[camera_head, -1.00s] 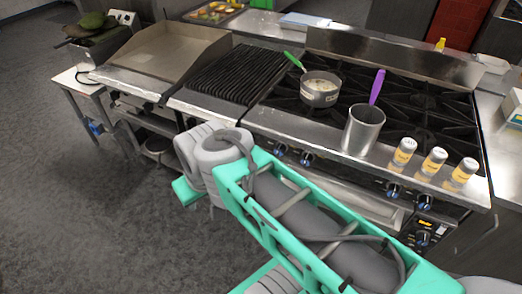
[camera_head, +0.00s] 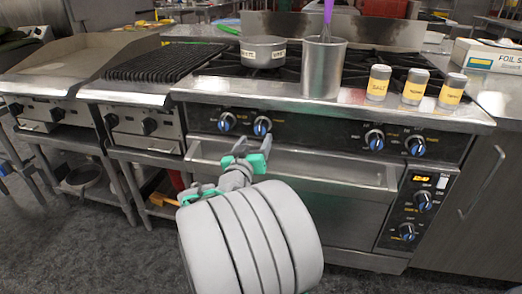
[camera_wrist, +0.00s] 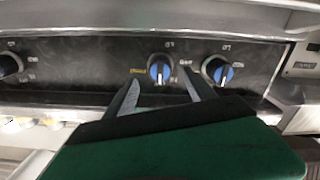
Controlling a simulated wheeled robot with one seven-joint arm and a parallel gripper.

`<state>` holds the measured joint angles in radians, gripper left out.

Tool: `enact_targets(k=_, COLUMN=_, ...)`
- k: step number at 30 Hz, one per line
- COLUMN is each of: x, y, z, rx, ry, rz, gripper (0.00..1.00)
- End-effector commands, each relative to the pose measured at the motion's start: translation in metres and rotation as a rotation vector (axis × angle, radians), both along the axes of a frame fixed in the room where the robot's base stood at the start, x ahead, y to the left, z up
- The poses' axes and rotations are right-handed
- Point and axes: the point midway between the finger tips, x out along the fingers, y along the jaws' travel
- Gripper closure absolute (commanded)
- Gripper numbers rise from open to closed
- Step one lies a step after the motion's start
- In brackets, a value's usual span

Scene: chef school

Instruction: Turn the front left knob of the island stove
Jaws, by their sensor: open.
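The island stove (camera_head: 320,112) has a dark front panel with blue-centred knobs. Its left pair is the outer knob (camera_head: 226,121) and the inner knob (camera_head: 262,126). My gripper (camera_head: 252,146) is in front of this pair, open and empty. The outer knob (camera_wrist: 219,71) is just right of the fingers there. I cannot tell whether the fingers touch the knob. The knob markings are too small to read.
An oven handle bar (camera_head: 300,176) runs below the knobs. A pot (camera_head: 263,52), a metal container (camera_head: 323,68) and three labelled jars (camera_head: 412,86) stand on the stove. Another pair includes a knob (camera_head: 375,139) farther right. A grill (camera_head: 165,63) adjoins at left.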

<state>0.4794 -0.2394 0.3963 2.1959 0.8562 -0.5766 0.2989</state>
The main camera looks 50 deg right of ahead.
Motion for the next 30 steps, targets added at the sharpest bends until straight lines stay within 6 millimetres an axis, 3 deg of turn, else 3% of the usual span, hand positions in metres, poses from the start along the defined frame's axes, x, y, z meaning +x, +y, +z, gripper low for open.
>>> enact_targets(k=13, x=0.027, y=-0.066, z=0.002, rx=-0.001, ry=-0.002, rz=-0.003, gripper=0.37)
enact_targets(k=22, x=0.030, y=-0.070, z=0.003, rx=-0.001, ry=0.000, rz=0.000, gripper=0.37)
enact_targets(k=30, x=0.030, y=-0.069, z=0.003, rx=0.000, ry=-0.001, rz=0.001, gripper=0.59)
